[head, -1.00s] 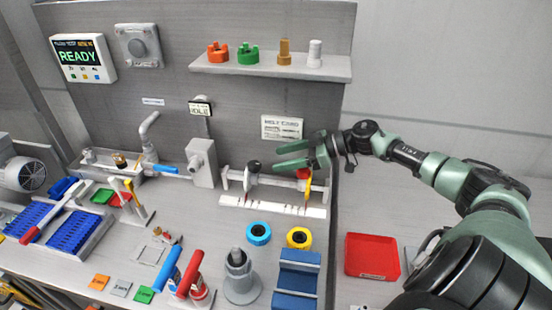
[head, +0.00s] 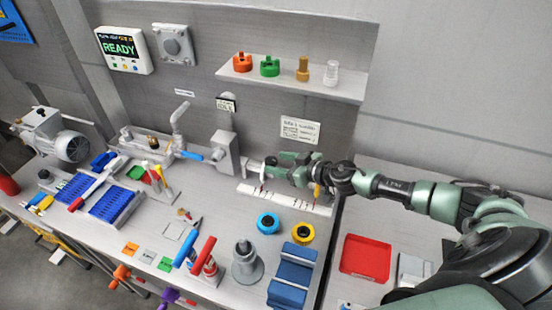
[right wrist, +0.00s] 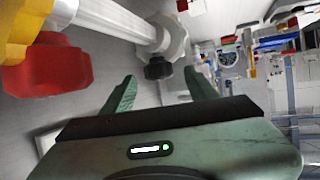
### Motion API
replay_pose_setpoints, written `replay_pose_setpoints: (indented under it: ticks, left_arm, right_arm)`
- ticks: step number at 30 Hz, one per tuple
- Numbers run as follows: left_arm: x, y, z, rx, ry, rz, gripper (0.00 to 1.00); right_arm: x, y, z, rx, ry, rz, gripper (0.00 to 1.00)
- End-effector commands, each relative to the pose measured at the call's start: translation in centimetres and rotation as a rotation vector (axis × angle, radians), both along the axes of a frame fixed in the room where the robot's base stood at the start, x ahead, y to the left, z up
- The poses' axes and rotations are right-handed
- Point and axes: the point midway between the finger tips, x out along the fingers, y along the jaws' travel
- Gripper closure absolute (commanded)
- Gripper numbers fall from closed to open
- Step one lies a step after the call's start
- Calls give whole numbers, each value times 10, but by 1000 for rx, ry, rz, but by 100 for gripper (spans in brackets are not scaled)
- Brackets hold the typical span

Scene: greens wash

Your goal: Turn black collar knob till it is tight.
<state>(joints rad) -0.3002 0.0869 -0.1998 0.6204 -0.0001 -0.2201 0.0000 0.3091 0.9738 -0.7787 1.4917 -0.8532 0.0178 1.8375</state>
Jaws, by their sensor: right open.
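The black collar knob (right wrist: 158,68) shows in the right wrist view on a pale collar (right wrist: 172,38) around a white rod (right wrist: 110,22). It lies between and just beyond the fingertips of my right gripper (right wrist: 160,76). The jaws are open, with visible space on both sides of the knob. In the head view my right gripper (head: 274,165) is at the rod fixture and largely hides the knob and rod. A white scale strip (head: 285,198) runs below. My left gripper is not in view.
A red part (right wrist: 45,68) and a yellow part (right wrist: 22,28) sit close at the rod's end. A grey box (head: 225,155) stands left of the fixture. Blue (head: 268,223) and yellow (head: 303,233) rings lie in front. A shelf (head: 310,84) is above.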

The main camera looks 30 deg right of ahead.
Motion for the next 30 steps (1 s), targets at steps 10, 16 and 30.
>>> replay_pose_setpoints:
  ticks: [10,16,30]
  left_arm:
    - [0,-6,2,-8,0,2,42]
    - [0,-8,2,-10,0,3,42]
    - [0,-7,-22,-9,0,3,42]
  right_arm:
    - [18,7,-8,-1,1,0,42]
    - [18,6,-8,0,1,0,56]
    - [20,3,-16,-4,3,89,100]
